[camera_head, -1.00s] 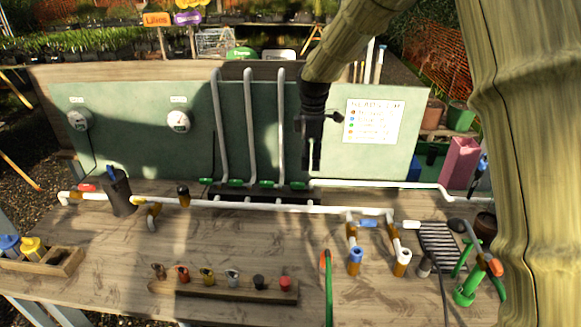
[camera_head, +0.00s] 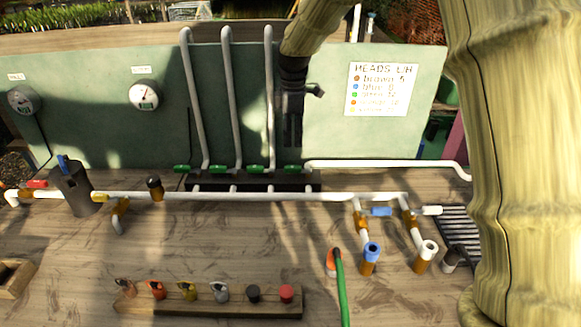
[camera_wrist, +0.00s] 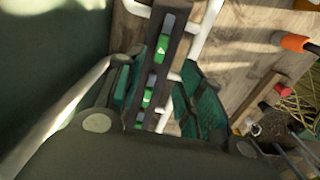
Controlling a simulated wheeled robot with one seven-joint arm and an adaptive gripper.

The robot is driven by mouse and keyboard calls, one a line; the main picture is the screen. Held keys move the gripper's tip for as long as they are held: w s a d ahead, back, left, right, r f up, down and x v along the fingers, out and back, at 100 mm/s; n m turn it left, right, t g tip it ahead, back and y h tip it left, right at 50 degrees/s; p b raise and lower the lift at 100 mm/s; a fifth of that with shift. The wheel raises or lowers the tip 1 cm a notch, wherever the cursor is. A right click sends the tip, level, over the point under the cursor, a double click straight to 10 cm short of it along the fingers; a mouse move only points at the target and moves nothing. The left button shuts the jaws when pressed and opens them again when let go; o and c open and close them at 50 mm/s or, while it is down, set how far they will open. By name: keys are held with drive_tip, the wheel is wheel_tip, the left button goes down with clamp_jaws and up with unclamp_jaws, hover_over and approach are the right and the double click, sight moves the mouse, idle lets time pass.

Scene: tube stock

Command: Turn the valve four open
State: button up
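A row of several green valve handles sits along a dark manifold block at the foot of the green panel. The rightmost handle (camera_head: 292,168), which I take for valve four, is just below my gripper (camera_head: 292,146). In the wrist view, my gripper (camera_wrist: 163,82) has its two teal-padded fingers apart with nothing held between them. Green handles (camera_wrist: 161,49) on the dark manifold show through the gap between the fingers. I cannot tell whether a finger touches a handle. The fingertips are small and dark in the head view.
White pipes rise up the panel (camera_head: 370,140), and another pipe (camera_head: 390,164) runs right from the valves. A long white pipe (camera_head: 290,196) crosses the bench in front. A wooden rack (camera_head: 220,308) of small fittings and a green hose (camera_head: 342,290) lie nearer.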

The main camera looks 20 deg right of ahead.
sight(292, 166)
wheel_tip(292, 166, down, 11)
drive_tip(key=shift+s+a+r+p, duration=0.1)
drive_tip(key=shift+r+p, duration=0.05)
drive_tip(key=shift+p, duration=1.1)
clamp_jaws()
